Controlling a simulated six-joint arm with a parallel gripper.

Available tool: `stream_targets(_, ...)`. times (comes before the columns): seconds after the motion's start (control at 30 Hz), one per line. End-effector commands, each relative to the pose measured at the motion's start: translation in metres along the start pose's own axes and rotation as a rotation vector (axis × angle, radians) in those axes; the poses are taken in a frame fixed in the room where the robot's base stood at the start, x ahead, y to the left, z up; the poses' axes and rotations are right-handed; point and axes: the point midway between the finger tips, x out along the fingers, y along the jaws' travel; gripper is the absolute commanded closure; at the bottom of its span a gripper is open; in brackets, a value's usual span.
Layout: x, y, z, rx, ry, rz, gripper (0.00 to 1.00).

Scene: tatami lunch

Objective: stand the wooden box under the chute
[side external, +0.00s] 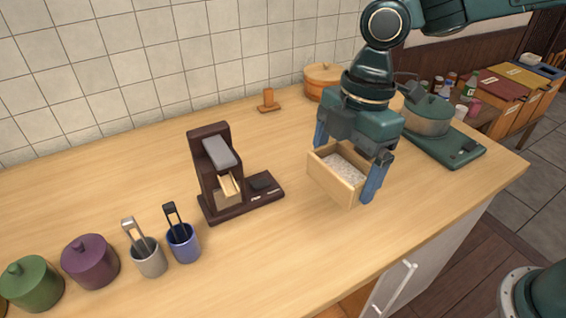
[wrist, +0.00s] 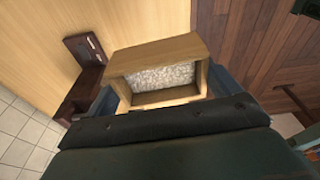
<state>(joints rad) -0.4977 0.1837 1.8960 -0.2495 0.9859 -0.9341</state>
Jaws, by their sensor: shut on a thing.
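The wooden box (side external: 332,184) is pale, open-topped and holds whitish flaky stuff. My gripper (side external: 344,172) is shut on it, one blue finger on each side. The box is upright or nearly so; I cannot tell how far it is above the counter. In the wrist view the box (wrist: 152,55) sits between the fingers. The dark brown machine (side external: 207,178) stands left of the box, with a grey slab on top and a pale wooden chute (side external: 229,186) inside its frame. Part of the machine (wrist: 84,52) shows at left in the wrist view.
A blue cup (side external: 184,246) and a grey cup (side external: 149,262) with utensils stand left of the machine, beside purple (side external: 90,264) and green (side external: 34,286) lidded pots. A green scale with a pot (side external: 427,115) is behind right. Counter between box and machine is clear.

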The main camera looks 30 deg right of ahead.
Motion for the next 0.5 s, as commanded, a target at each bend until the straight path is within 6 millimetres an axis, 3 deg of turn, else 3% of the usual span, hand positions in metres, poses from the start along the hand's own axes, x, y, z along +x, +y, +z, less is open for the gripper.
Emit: stream_targets(0.5,0.0009,0.0057,0.0051,0.054,-0.002,0.007,0.38)
